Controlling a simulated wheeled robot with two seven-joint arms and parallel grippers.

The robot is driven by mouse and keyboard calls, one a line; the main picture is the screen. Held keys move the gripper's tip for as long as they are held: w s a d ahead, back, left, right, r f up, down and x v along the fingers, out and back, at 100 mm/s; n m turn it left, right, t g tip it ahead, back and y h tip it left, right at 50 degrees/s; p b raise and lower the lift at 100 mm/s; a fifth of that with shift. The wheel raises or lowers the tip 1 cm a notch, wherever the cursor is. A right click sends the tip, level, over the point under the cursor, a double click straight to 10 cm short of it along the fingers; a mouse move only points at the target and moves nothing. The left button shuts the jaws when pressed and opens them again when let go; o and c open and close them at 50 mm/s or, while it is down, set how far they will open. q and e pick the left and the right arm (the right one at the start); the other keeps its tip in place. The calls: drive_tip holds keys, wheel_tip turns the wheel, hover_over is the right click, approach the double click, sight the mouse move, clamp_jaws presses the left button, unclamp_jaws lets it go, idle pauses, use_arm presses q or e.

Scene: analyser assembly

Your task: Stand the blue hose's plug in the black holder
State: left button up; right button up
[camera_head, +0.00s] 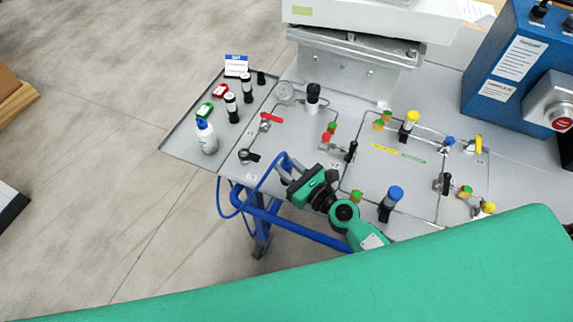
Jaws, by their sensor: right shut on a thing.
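The blue hose (262,180) loops up from below the bench's front edge, and its upper end reaches my right gripper (287,169). My right gripper is shut on the hose's plug, just over the front edge of the bench; the plug itself is mostly hidden by the fingers. A small black part with a ring (249,156) sits on the metal panel, left of the gripper and apart from it. It may be the black holder, but it is too small to be sure. My left gripper is not in view.
A white and blue bottle (207,137), black-and-white vials (232,107) and red and green pieces stand on the grey tray (176,147) at left. Valves and a blue knob (396,193) rise from the panel at right. A blue box (513,62) stands far right.

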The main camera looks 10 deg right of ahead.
idle(0.3)
drive_tip(key=o, duration=1.1)
drive_tip(key=shift+c, duration=0.2)
drive_tip(key=shift+s+d+f, duration=0.1)
drive_tip(key=shift+s+d, duration=0.05)
drive_tip(key=shift+s, duration=0.15)
drive_tip(key=shift+b+v, duration=0.7)
drive_tip(key=shift+v, duration=0.55)
drive_tip(key=b+v, duration=0.5)
drive_tip(key=v, duration=0.4)
drive_tip(key=shift+s+d+f, duration=0.15)
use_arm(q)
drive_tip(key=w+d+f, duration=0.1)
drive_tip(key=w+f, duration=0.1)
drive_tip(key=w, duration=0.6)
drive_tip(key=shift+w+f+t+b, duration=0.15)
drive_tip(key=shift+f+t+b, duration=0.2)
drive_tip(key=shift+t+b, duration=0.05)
use_arm(e)
drive_tip(key=shift+s+d+r, duration=0.2)
drive_tip(key=shift+s+d, duration=0.1)
drive_tip(key=shift+s, duration=0.2)
drive_tip(key=shift+s, duration=0.1)
